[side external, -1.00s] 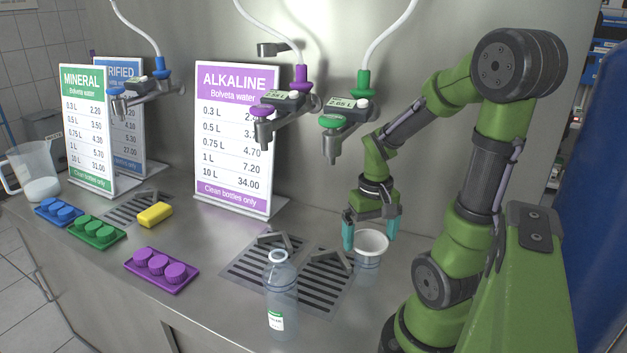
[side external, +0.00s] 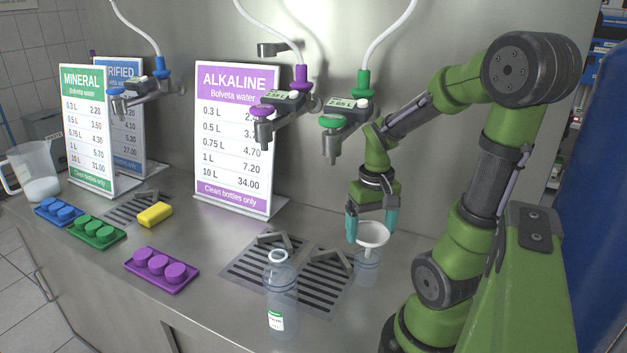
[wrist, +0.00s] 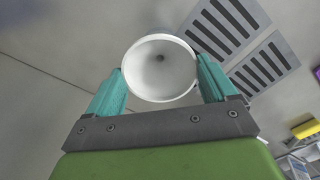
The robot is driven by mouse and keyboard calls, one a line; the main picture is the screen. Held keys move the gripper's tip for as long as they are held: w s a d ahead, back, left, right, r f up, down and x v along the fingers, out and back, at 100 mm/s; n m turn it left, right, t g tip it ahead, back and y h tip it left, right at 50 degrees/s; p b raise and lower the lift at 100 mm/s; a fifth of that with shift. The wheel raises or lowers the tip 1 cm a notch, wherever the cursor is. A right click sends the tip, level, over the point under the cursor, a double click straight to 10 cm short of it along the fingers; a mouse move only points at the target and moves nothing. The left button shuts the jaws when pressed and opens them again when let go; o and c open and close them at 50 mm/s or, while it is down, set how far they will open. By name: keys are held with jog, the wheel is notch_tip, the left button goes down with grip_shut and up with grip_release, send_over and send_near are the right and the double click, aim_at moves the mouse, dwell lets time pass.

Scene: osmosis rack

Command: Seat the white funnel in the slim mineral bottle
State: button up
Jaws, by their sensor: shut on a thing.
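The white funnel (side external: 372,234) is held between the teal fingers of my gripper (side external: 370,228), its wide mouth up. Its cone shows above a clear cup (side external: 367,268), and I cannot tell whether its tip is still inside the cup. In the wrist view the funnel (wrist: 160,72) sits between both fingertips (wrist: 161,80), and I look into its white bowl. The slim bottle (side external: 281,295) is clear, with a green-and-white label and an open neck. It stands upright at the front, left of my gripper and nearer the camera.
Drain grates (side external: 262,268) lie behind the bottle. Taps with purple (side external: 263,112) and green (side external: 334,121) levers hang above the counter. A purple cap tray (side external: 162,270), green tray (side external: 97,230), yellow sponge (side external: 155,214) and price signs (side external: 236,140) stand left.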

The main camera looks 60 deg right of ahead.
notch_tip(320, 180, up, 12)
jog(key=shift+r, duration=0.15)
dwell(0.7)
notch_tip(320, 180, up, 18)
jog(key=w+a+n, duration=0.3)
jog(key=w+a, duration=0.2)
jog(key=a, duration=0.5)
jog(key=w+a+n, duration=0.3)
jog(key=w+a, duration=0.2)
jog(key=a, duration=0.6)
notch_tip(320, 180, down, 14)
jog(key=shift+d+f, duration=0.2)
jog(key=shift+d, duration=0.05)
jog(key=shift+f, duration=0.7)
dwell(0.8)
